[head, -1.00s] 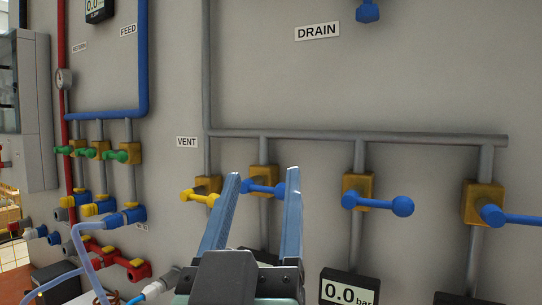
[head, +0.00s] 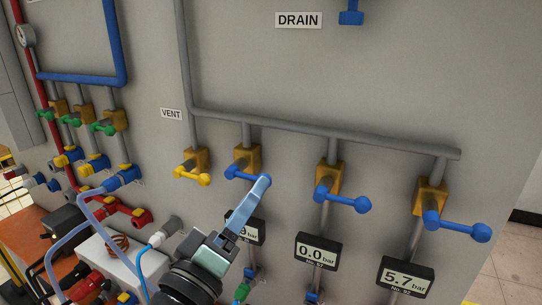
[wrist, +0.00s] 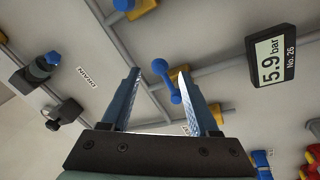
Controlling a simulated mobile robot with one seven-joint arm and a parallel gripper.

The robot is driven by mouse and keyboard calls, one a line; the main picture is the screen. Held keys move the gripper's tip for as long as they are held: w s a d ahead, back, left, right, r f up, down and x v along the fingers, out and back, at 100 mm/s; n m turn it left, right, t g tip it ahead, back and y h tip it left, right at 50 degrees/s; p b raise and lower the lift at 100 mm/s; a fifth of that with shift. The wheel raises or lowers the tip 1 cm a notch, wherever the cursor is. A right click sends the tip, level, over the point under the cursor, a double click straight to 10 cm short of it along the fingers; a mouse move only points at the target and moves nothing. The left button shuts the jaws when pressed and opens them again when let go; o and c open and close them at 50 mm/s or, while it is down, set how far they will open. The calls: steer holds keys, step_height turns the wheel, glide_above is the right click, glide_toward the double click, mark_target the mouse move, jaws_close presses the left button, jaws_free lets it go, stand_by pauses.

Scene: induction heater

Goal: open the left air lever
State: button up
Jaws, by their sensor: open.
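The left air lever is the leftmost of three blue levers; this blue lever (head: 239,173) sits on a yellow valve (head: 247,157) and lies crosswise to its grey pipe. My gripper (head: 262,184) is at its right end, with the fingers seen nearly edge-on and one finger hiding part of that end. In the wrist view my gripper (wrist: 159,72) is open, and the blue lever (wrist: 167,82) shows in the gap between the fingers. I cannot tell whether the fingers touch it.
A yellow vent lever (head: 192,178) is close on the left. The middle blue lever (head: 343,200) and right blue lever (head: 458,228) are to the right. Gauges hang below; one reads 5.9 bar (wrist: 272,62) in the wrist view. Hoses (head: 92,215) crowd the lower left.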

steer(key=p+x, duration=0.2)
steer(key=x, duration=0.6)
steer(key=shift+c, duration=0.3)
jaws_close()
stand_by(1.0)
